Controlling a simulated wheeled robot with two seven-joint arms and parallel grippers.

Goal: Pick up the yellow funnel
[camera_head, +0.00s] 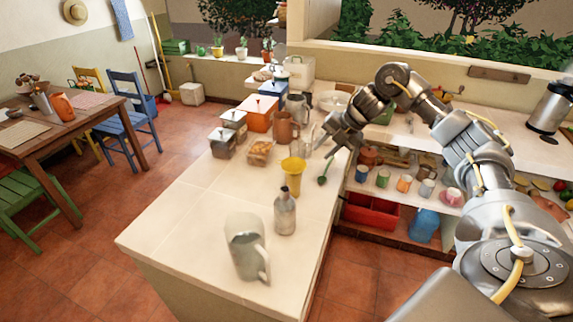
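The yellow funnel (293,176) stands upright on the white counter, wide mouth up, behind a grey bottle with a dark cap (285,212). My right gripper (325,148) hangs above the counter, behind and to the right of the funnel. Its fingers look spread, with nothing visible between them. It is apart from the funnel. My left gripper is not in view.
A clear pitcher (247,250) stands near the counter's front. A green ladle (326,170) lies right of the funnel. A small glass box (259,152), brown mug (286,130) and several canisters stand behind. The counter's left front is clear.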

